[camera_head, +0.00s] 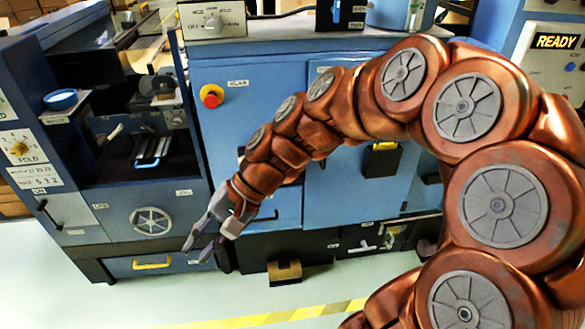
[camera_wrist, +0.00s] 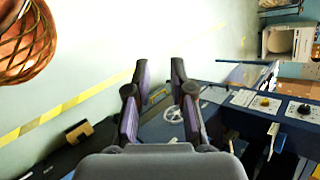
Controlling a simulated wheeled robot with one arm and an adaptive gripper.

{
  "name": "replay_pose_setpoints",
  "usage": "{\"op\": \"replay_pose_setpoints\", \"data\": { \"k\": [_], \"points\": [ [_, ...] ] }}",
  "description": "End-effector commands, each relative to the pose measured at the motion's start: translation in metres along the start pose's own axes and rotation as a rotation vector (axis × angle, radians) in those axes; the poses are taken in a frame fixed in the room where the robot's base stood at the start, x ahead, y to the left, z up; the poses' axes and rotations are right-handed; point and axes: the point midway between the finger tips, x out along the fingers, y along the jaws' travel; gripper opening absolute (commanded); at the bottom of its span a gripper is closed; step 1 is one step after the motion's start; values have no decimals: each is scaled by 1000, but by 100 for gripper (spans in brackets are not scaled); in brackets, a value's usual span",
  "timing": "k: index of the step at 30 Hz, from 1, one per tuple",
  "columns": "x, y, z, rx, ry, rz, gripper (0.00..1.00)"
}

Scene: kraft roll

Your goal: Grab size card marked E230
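I cannot make out a card marked E230 in either view. A white plate with dark characters (camera_head: 34,176) is on the left panel below the FOLD knob, and its print is too blurred to read surely. My gripper (camera_head: 198,248) hangs in front of the blue machine, right of the handwheel (camera_head: 151,221). In the wrist view my gripper (camera_wrist: 158,72) has its two fingers apart with nothing between them. The handwheel (camera_wrist: 173,114) shows beyond the fingers in that view.
A yellow-handled drawer (camera_head: 152,263) is low at left. A red stop button (camera_head: 211,95) is on the blue cabinet. A brown block (camera_head: 285,273) is at its foot. A blue bowl (camera_head: 61,99) sits on a left ledge. The floor (camera_head: 180,303) in front is clear, with yellow tape.

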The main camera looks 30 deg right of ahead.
Motion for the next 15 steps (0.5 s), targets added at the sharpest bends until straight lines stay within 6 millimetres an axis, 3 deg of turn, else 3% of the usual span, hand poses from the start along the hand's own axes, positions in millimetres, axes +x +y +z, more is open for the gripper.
{"op": "replay_pose_setpoints", "data": {
  "k": [1,4,8,11,15],
  "points": [
    [3,-6,-22,68,-1,-85,22],
    [-7,-24,-62,207,-2,-258,22],
    [-33,-34,-126,401,13,-487,22],
    [-58,-26,-178,561,19,-663,22],
    [-104,11,-258,796,40,-916,22]
  ]
}}
